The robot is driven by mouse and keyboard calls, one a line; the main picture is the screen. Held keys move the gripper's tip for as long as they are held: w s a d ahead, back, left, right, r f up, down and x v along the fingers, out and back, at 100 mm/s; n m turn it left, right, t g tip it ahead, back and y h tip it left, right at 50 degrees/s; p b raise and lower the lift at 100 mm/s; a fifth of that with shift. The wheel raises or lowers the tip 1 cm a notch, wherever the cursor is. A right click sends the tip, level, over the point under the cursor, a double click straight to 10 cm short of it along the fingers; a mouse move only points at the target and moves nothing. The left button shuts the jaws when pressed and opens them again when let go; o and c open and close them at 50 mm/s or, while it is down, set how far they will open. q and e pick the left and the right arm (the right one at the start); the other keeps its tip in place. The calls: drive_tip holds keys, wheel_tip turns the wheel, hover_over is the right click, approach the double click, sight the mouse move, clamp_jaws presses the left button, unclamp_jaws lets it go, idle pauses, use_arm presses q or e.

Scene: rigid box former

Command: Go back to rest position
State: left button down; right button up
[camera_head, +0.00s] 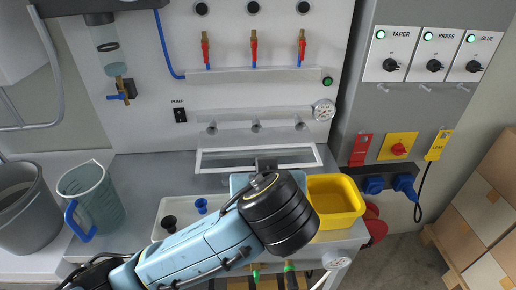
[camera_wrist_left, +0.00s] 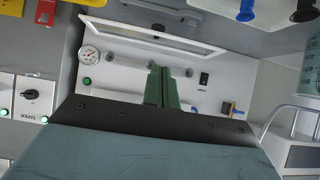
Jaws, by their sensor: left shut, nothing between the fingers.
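My left arm (camera_head: 205,245) comes in from the lower left in the head view and reaches over the front of the worktop. Its black wrist (camera_head: 278,215) covers the hand, so the fingertips cannot be made out there. In the left wrist view my left gripper (camera_wrist_left: 162,85) shows as two green fingers lying together, shut and empty. They appear in front of the machine's white panel. My right arm and gripper are in neither view.
A yellow bin (camera_head: 335,200) stands right beside my wrist. A white tray (camera_head: 175,208) with small black and blue parts lies left of it. A clear jug (camera_head: 92,197) and a grey bucket (camera_head: 28,205) stand at the left. Cardboard boxes (camera_head: 480,215) are stacked at the right.

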use_arm(q)
drive_tip(key=s+a+f+g+h, duration=0.2)
drive_tip(key=s+a+f+g, duration=0.4)
drive_tip(key=a+f, duration=0.55)
drive_tip(key=s+a+f+m+g+y, duration=0.2)
drive_tip(key=s+a+f, duration=0.9)
drive_tip(key=s+a, duration=0.4)
wheel_tip(320, 180, down, 23)
drive_tip(key=s+g, duration=0.1)
drive_tip(key=s+a+f+g, duration=0.1)
drive_tip(key=s+a+f, duration=0.3)
drive_tip(key=s+f, duration=1.2)
drive_tip(key=shift+s+a+m, duration=0.15)
drive_tip(key=shift+s+m, duration=0.15)
drive_tip(key=shift+s, duration=0.15)
